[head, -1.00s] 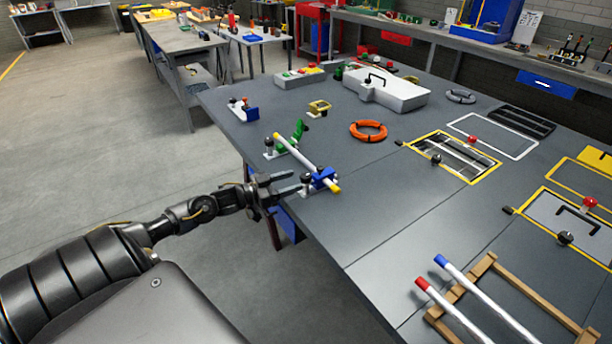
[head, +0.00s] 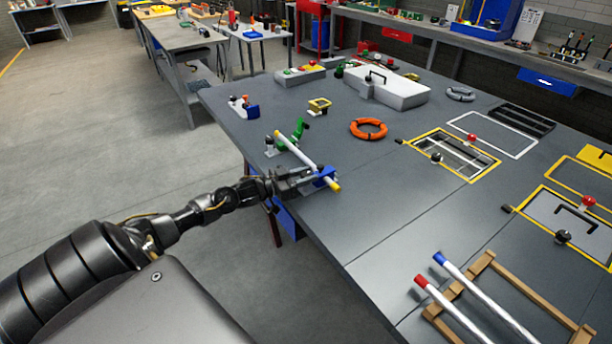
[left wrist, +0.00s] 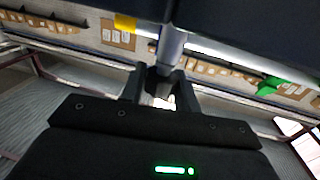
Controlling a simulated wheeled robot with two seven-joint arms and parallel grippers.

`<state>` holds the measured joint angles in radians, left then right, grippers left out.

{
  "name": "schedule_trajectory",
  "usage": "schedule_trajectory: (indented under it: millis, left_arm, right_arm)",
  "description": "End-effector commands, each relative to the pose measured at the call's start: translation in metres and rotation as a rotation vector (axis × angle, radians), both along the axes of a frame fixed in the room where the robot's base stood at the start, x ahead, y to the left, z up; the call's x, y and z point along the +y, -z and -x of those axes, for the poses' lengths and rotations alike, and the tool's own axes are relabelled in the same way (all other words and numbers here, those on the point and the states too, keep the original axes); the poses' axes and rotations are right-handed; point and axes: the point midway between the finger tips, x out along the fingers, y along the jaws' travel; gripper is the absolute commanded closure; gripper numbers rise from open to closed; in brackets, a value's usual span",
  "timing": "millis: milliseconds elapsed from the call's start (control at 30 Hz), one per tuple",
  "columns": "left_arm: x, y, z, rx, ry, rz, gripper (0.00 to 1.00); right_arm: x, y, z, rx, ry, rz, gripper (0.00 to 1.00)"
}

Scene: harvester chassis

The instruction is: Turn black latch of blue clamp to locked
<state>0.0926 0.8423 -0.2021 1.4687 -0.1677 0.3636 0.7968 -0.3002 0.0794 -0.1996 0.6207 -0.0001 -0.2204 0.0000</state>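The blue clamp (head: 326,178) stands near the table's left edge, around the yellow-tipped end of a white rod (head: 296,152). The rod's other end rests at a green clamp (head: 299,130). My left gripper (head: 312,176) reaches in from the left, its fingertips right beside the blue clamp. In the left wrist view the two fingers (left wrist: 160,92) stand apart with a gap between them. The black latch is hidden by the gripper in the head view, and I cannot make it out in the left wrist view. My right gripper is not in view.
The grey table (head: 400,215) is clear just right of the clamp. An orange ring (head: 369,128) and a white case (head: 390,92) lie farther back. Another small blue clamp (head: 251,111) stands at the left edge. Rods on a wooden rack (head: 470,285) lie at front right.

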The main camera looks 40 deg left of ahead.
Motion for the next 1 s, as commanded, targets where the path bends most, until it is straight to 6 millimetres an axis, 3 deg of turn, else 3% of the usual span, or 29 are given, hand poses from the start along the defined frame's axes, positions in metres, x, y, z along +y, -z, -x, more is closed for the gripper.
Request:
schedule_trajectory:
  millis: [100,367,667,700,867,1000]
  left_arm:
    - [0.0,0.0,0.0,0.0,0.0,0.0,0.91]
    - [0.001,0.003,-0.001,-0.003,0.113,-0.004,0.91]
    - [0.0,0.0,0.0,0.0,0.133,0.0,0.91]
    - [0.001,0.0,0.0,0.0,0.133,0.0,0.67]
    - [0.001,0.0,0.0,0.0,0.133,0.0,0.47]
    - [0.0,0.0,0.0,0.0,0.133,0.0,0.47]
  right_arm:
    - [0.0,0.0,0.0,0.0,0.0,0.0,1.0]
    - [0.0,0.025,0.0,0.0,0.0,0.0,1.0]
    - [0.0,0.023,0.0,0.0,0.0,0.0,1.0]
    - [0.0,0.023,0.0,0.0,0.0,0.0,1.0]
    - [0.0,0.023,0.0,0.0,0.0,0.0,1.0]
    - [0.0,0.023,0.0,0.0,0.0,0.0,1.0]
